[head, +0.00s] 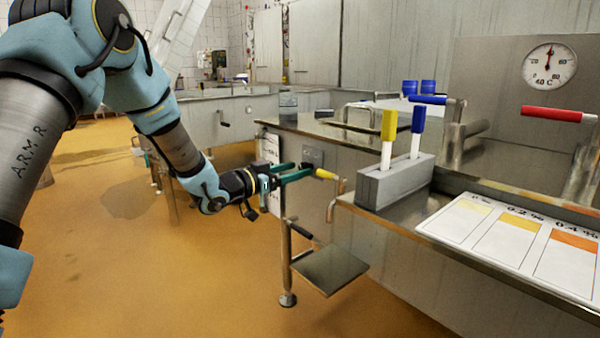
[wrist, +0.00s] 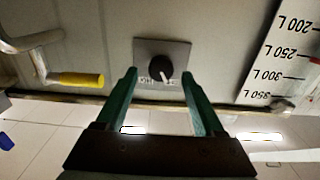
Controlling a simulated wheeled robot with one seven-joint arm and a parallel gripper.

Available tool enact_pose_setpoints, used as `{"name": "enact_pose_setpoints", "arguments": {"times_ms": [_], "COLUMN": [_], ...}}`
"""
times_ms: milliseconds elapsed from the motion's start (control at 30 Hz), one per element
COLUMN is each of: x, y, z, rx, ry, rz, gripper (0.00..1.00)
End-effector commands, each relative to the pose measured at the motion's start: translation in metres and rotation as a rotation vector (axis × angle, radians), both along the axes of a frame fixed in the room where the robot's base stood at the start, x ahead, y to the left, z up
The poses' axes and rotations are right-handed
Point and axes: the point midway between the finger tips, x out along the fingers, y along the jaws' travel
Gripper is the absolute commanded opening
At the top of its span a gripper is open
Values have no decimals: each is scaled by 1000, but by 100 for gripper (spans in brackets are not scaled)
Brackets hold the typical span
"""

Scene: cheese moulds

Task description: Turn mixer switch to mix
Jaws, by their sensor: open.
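The mixer switch is a round black knob (wrist: 159,68) with a white mark, on a square grey plate (wrist: 177,50) fixed to the tank side. The white mark points down and slightly right in the wrist view. Small lettering beside the knob is partly hidden and I cannot read it. In the head view the plate (head: 313,155) shows just beyond my fingers. My gripper (head: 303,171) is open and empty, with green fingers. In the wrist view my gripper (wrist: 158,76) has one finger on each side of the knob, and both look apart from it.
A pipe valve with a yellow handle (head: 325,174) sits close to my fingertips; the yellow handle (wrist: 80,79) is left in the wrist view. A litre scale (wrist: 282,62) is on the right there. A grey holder (head: 395,183) stands on the counter. A metal step (head: 330,268) is below.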

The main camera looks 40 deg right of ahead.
Motion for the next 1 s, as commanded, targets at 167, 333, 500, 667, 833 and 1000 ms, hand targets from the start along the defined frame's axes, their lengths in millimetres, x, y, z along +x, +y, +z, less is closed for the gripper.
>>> {"name": "enact_pose_setpoints", "arguments": {"times_ms": [167, 333, 500, 667, 833, 1000], "x": [-1, -1, -1, -1, -1, -1], "y": [-17, -21, -21, -21, -20, -20], "z": [-1, 0, 0, 0, 0, 0], "rx": [0, 1, 1, 1, 1, 1], "ry": [0, 1, 1, 1, 1, 1], "rz": [1, 1, 1, 1, 1, 1], "gripper": [70, 70, 70, 53, 34, 15]}}
